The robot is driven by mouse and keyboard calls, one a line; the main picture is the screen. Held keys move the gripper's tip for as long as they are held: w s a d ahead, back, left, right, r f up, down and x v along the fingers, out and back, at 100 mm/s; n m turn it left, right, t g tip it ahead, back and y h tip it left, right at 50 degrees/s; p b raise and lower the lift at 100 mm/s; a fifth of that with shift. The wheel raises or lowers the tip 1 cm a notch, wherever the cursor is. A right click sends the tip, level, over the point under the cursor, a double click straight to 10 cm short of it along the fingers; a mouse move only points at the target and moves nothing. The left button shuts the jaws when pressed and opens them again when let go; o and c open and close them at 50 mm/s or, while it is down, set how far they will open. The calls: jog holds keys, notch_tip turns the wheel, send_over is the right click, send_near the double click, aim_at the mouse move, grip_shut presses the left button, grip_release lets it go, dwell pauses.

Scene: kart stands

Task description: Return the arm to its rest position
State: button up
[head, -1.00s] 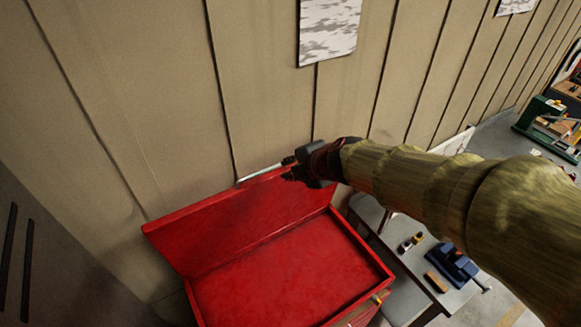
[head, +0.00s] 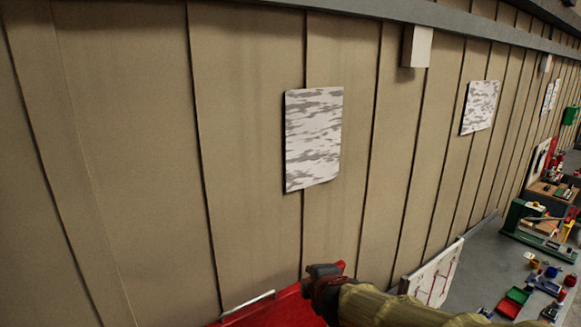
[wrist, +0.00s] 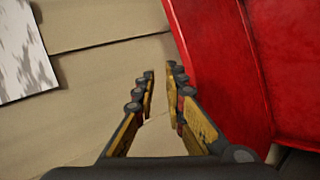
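My gripper (head: 322,270) is at the bottom middle of the head view, at the end of my arm, over the top edge of the red chest's lid (head: 290,309). In the wrist view my gripper (wrist: 162,82) has its two fingers apart with nothing between them. The fingers point toward the tan wall. The red lid (wrist: 215,60) fills the right side of the wrist view, close beside the right finger; I cannot tell whether they touch. The rest of the chest is below the head view.
A tan panelled wall (head: 110,150) stands straight ahead, with grey-and-white posters (head: 313,140) on it. A white board (head: 434,275) leans at the wall's foot.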

jog(key=s+d+f+m+g+h+b, duration=0.3)
jog(key=s+d+f+m+h+b, duration=0.2)
jog(key=s+d+f+m+b, duration=0.8)
jog(key=s+f+m+g+y+b, duration=0.1)
jog(key=s+f+m+b, duration=0.2)
jog(key=s+f+b, duration=0.5)
jog(key=s+d+f+m+g+y+b, duration=0.1)
jog(key=s+f+m+y+b, duration=0.1)
jog(key=s+f+b, duration=0.7)
jog(key=shift+f+m+b, duration=0.6)
jog(key=shift+f+b, duration=1.55)
jog(key=shift+f, duration=0.85)
